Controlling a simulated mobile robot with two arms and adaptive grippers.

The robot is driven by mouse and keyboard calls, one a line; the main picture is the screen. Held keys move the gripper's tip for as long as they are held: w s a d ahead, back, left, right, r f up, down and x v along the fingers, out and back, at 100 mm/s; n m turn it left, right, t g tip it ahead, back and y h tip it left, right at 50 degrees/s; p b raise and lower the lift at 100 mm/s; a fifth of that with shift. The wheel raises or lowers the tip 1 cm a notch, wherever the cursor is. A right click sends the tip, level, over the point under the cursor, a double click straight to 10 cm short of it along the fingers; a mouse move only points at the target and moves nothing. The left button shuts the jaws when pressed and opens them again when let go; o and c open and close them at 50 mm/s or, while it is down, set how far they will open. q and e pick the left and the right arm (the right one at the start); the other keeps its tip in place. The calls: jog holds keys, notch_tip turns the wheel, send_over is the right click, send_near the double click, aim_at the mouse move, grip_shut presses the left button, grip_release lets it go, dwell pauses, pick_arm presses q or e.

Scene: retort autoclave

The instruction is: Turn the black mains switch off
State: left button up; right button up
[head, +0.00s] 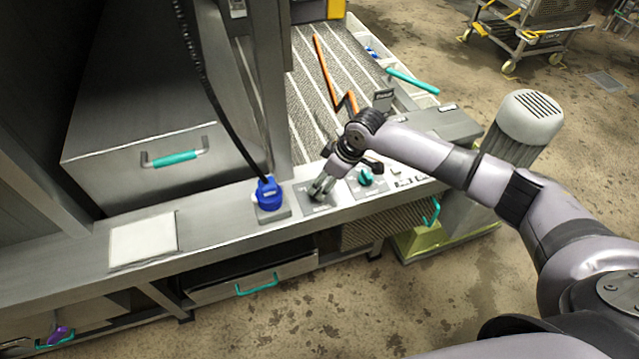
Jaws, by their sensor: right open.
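My right gripper (321,190) is open and points down at a grey labelled plate (304,197) on the steel ledge. The gripper covers the middle of this plate. I cannot clearly make out the black mains switch; the fingers may hide it, and I cannot tell whether they touch it. My left gripper is not in view.
A teal knob (365,176) sits on a plate just right of my gripper. A blue plug (269,193) with a black cable stands to the left. A white pad (143,240) lies at the ledge's left. A motor (524,125) stands at right.

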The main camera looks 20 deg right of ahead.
jog(key=shift+x, duration=1.9)
jog(key=shift+c, duration=0.4)
jog(key=c, duration=1.1)
